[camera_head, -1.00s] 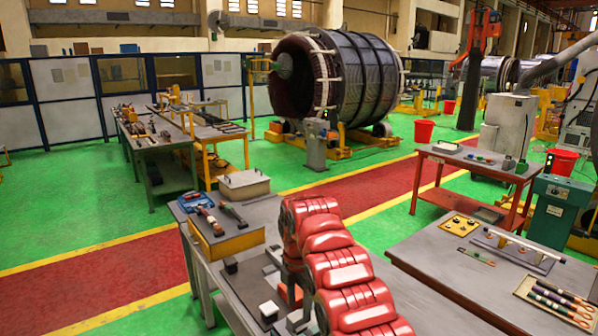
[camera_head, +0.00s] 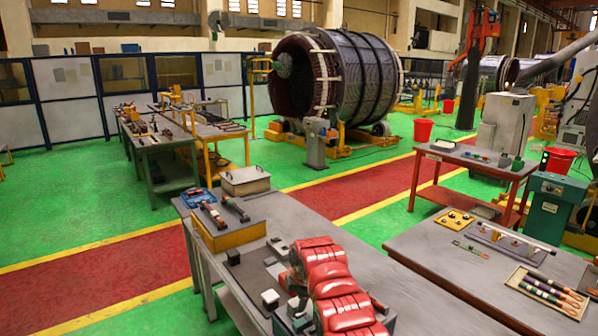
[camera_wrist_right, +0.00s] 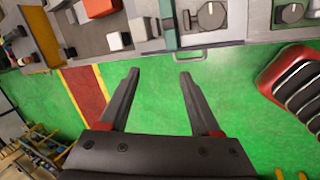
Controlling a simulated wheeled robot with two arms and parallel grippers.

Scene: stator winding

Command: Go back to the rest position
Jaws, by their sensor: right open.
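My right gripper (camera_wrist_right: 159,76) shows in the right wrist view with its two dark fingers spread apart. Nothing is between them; green floor shows in the gap. The fingers point toward the edge of the workbench in that view. In the head view my red segmented right arm is low in the middle, in front of the near workbench (camera_head: 290,220). Its gripper cannot be made out clearly there. My left gripper is in neither view.
A second bench (camera_head: 430,265) stands at right with a tray of striped rods (camera_head: 545,298). Green floor lies between the benches.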

